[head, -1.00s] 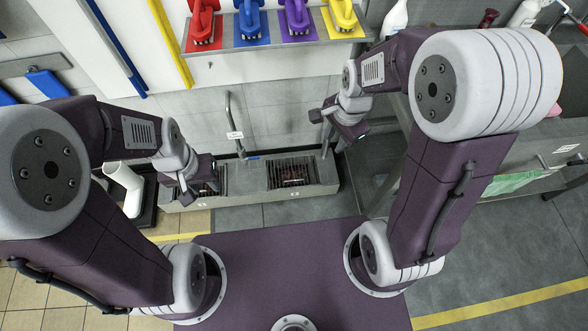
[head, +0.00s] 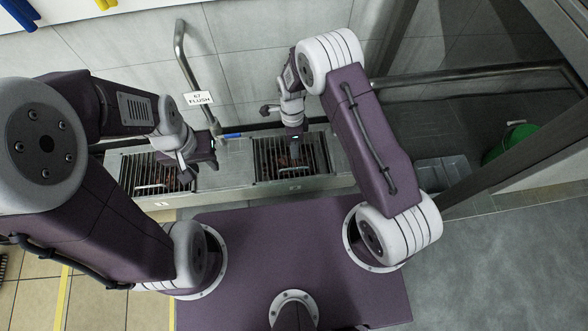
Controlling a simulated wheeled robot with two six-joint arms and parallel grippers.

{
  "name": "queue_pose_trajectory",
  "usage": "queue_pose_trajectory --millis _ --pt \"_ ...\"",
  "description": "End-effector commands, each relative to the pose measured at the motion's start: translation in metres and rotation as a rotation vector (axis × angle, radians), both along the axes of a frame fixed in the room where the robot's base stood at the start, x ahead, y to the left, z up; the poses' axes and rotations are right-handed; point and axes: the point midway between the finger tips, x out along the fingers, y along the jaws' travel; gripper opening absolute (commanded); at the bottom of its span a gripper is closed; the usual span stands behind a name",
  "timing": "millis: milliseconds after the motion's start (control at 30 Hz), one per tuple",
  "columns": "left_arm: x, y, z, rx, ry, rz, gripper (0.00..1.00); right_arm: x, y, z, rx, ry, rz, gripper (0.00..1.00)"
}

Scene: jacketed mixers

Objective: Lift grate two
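Two dark slatted grates lie side by side in a grey metal trough by the wall in the head view. The right one, grate two (head: 268,160), sits in its opening above a small plate that seems to read 2. The left grate (head: 150,174) sits above another plate. My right gripper (head: 295,152) points down over the middle of grate two; its fingers are too small and dark to tell their opening or whether they touch the bars.
A bent metal pipe (head: 184,62) with a tag reading FLUSH (head: 198,98) rises between the grates. A metal rail (head: 470,70) and dark posts stand at the right, with a green bucket (head: 508,143) and a grey tub (head: 442,175) beyond. Bare floor lies at lower right.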

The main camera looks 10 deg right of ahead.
Motion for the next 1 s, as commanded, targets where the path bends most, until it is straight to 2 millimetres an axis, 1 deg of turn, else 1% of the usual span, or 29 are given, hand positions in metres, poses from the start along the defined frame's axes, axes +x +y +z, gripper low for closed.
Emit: queue_pose_trajectory --millis 33,200,267,367,467,633,733,833,1000 --pt "0.000 0.000 -0.008 0.000 -0.001 0.000 0.36 0.000 0.001 -0.009 0.000 -0.001 0.004 0.31" --pt "0.001 0.000 -0.005 0.000 -0.001 0.000 0.36 -0.001 0.002 -0.005 0.000 -0.001 0.006 0.31" --pt "0.001 0.000 -0.008 0.000 -0.001 0.000 0.36 -0.001 0.002 -0.008 0.000 -0.001 0.006 0.31" --pt "0.001 0.000 -0.016 0.000 -0.001 0.000 0.36 -0.003 0.002 -0.019 0.000 -0.001 0.006 0.31" --pt "0.001 0.000 -0.029 0.000 -0.001 0.000 0.36 -0.006 0.002 -0.037 0.000 0.001 0.006 0.31" --pt "0.000 0.000 -0.058 0.000 -0.001 0.000 0.36 -0.013 0.002 -0.075 0.000 0.001 0.006 0.31" --pt "0.001 0.000 -0.070 0.000 -0.001 0.000 0.36 -0.016 0.002 -0.091 0.000 -0.001 0.006 0.31" --pt "0.000 0.000 -0.072 0.000 -0.001 0.000 0.36 -0.018 0.002 -0.096 0.001 -0.002 0.006 0.31" --pt "0.001 0.000 -0.070 0.000 -0.001 0.000 0.36 -0.018 0.002 -0.093 0.001 -0.002 0.006 0.31"
